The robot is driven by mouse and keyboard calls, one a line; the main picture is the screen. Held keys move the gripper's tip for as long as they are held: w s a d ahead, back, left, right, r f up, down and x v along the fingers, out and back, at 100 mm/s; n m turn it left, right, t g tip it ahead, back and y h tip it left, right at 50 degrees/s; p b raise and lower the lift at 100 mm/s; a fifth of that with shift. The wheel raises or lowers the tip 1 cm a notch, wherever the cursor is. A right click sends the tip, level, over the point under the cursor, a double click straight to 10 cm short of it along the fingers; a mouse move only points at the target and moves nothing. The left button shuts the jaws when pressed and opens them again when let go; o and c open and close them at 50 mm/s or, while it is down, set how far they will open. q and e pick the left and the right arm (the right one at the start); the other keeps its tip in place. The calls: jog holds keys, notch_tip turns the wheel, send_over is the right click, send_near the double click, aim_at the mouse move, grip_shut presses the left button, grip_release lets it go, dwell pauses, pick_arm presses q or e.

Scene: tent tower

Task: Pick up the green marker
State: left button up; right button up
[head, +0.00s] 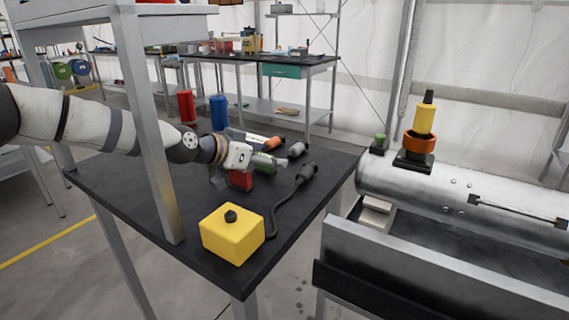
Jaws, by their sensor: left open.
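My left gripper (261,160) reaches in from the left, low over the table, and is open right by the green object. I cannot tell whether its fingers touch it. My right gripper is not in view.
A grey post (150,130) stands before my arm. A metal cylinder (470,195) lies at right.

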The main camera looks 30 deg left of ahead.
pick_arm(q)
jog(key=shift+w+d+f, duration=0.1)
jog(key=shift+w+f, duration=0.25)
jog(key=shift+w, duration=0.05)
jog(key=shift+s+a+r, duration=0.25)
jog(key=shift+s, duration=0.05)
jog(key=shift+c, duration=0.5)
jog(key=shift+s, duration=0.15)
jog(key=c, duration=1.1)
jog(key=shift+c, duration=0.2)
